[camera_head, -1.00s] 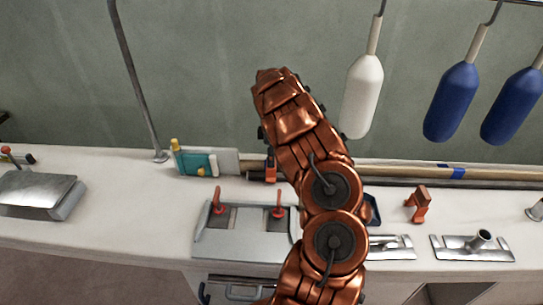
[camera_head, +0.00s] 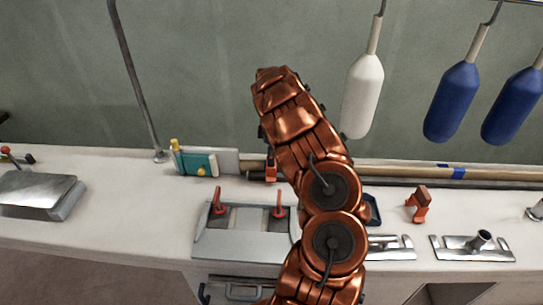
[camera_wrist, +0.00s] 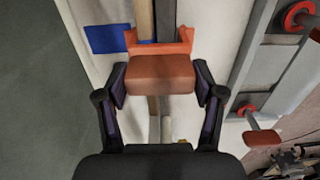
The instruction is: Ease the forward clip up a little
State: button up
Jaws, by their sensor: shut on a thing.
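An orange clip (camera_wrist: 160,72) with a brown-orange block facing the camera sits between the two fingers of my gripper (camera_wrist: 160,82) in the wrist view. The fingers press on its left and right sides, so the gripper is shut on it. A long pole (camera_wrist: 165,20) runs beneath the clip. In the head view a small orange part, probably this clip (camera_head: 270,168), shows just left of my arm, beside the pole (camera_head: 400,172). My arm hides most of the gripper there. I cannot tell whether the clip is seated or lifted.
A grey panel (camera_head: 240,246) with two red levers lies in front, and also shows at right in the wrist view. A teal item (camera_head: 198,164) stands left, and an orange bracket (camera_head: 419,205) right. White and blue fenders (camera_head: 362,97) hang behind. A grey post (camera_head: 137,85) rises left.

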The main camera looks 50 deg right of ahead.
jog(key=shift+r, duration=0.5)
jog(key=o, duration=1.6)
notch_tip(320, 180, up, 12)
jog(key=shift+f, duration=0.1)
jog(key=shift+a, duration=0.1)
